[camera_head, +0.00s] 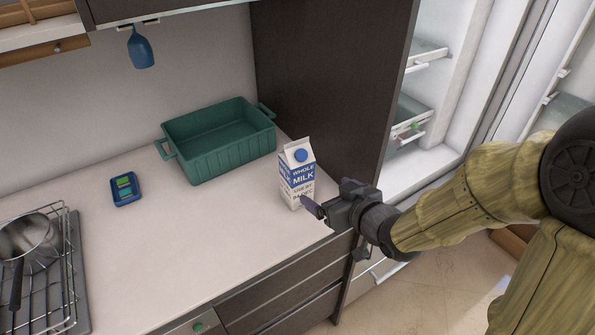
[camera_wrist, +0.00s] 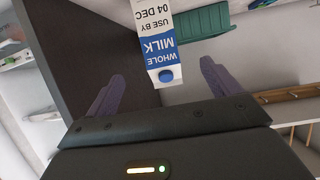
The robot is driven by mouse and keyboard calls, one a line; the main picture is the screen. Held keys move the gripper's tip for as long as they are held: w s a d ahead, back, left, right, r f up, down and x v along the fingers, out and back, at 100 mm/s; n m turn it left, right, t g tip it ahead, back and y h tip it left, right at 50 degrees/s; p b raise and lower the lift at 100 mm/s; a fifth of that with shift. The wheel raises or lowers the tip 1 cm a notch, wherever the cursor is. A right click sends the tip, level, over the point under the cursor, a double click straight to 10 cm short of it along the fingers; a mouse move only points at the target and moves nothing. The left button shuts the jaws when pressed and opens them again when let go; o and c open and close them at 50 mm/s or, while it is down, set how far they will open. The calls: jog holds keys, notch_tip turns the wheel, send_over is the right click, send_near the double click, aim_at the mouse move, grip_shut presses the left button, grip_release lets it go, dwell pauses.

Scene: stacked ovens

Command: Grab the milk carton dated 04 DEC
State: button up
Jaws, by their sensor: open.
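A white and blue milk carton (camera_head: 297,175) stands upright on the counter, near its right end. Its label reads "WHOLE MILK", and the wrist view shows "USE BY 04 DEC" on the carton (camera_wrist: 160,42), upside down there. My gripper (camera_head: 311,207) is at the counter's front edge, with its fingers close to the carton's lower front. In the wrist view my gripper (camera_wrist: 160,85) has its two purple fingers spread wide, with the carton in line with the gap between them. Nothing is held. I cannot tell whether a finger touches the carton.
A green ribbed bin (camera_head: 222,150) stands behind and left of the carton, near the dark cabinet panel (camera_head: 325,80). The open fridge (camera_head: 440,100) is right. The counter's middle is clear.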

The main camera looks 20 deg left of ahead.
aim_at(304, 178)
jog(key=p+x, duration=0.4)
jog(key=x, duration=0.6)
jog(key=shift+w+a+f, duration=0.15)
jog(key=shift+w+f, duration=0.1)
jog(key=shift+f, duration=0.05)
jog(key=shift+w+a+f, duration=0.1)
jog(key=shift+f+p+x, duration=0.15)
jog(key=shift+p+x, duration=0.35)
jog(key=shift+x, duration=0.8)
jog(key=shift+f+p+x, duration=0.15)
jog(key=shift+p+x, duration=0.35)
jog(key=shift+x, duration=0.85)
jog(key=shift+d, duration=0.2)
jog(key=shift+c, duration=0.4)
